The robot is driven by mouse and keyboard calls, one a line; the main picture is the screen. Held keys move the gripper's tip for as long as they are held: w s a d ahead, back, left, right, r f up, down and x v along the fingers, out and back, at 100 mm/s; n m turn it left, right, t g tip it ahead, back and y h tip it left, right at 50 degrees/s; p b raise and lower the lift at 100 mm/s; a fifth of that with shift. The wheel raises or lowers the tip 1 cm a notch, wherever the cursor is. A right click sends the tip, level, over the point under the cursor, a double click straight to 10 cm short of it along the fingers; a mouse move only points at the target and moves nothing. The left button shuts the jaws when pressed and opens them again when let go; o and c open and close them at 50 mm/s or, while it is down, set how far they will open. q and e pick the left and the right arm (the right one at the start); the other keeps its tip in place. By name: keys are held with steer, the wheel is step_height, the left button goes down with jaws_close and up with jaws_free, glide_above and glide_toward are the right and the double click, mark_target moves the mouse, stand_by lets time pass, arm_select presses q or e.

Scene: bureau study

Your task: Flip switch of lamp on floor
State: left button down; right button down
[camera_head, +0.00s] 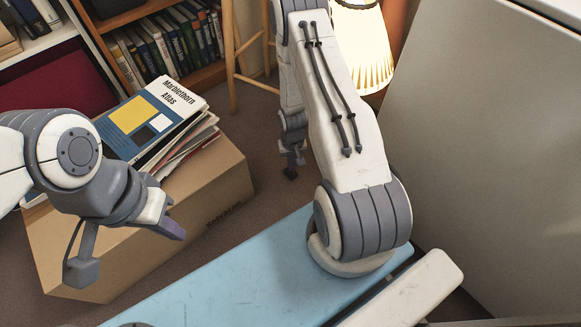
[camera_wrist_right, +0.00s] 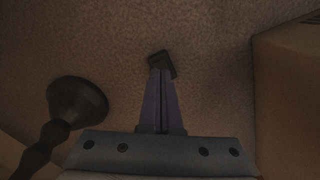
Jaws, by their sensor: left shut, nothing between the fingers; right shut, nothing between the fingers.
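The lamp's cream shade (camera_head: 362,50) glows at the top of the head view, partly behind my right arm. In the right wrist view a dark turned post with a round end (camera_wrist_right: 77,102), possibly part of the lamp, is at the left. A small black block, seemingly the switch (camera_wrist_right: 160,60), lies at the tips of my right gripper (camera_wrist_right: 161,76); I cannot tell whether they touch. The block also shows in the head view (camera_head: 290,173), below the right gripper (camera_head: 297,158). My left gripper (camera_head: 176,231) is shut and empty, in front of the cardboard box.
The cardboard box (camera_head: 110,255) holds books and papers, with an atlas (camera_head: 148,125) on top. A light-blue surface (camera_head: 230,275) lies in front. A wooden stool (camera_head: 235,70) and bookshelves (camera_head: 160,45) stand behind. A pale panel (camera_head: 490,150) blocks the right. Some carpet (camera_head: 255,130) is clear.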

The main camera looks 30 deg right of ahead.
mark_target(292, 173)
step_height(292, 173, up, 4)
steer(key=p, duration=0.4)
steer(key=shift+r, duration=0.25)
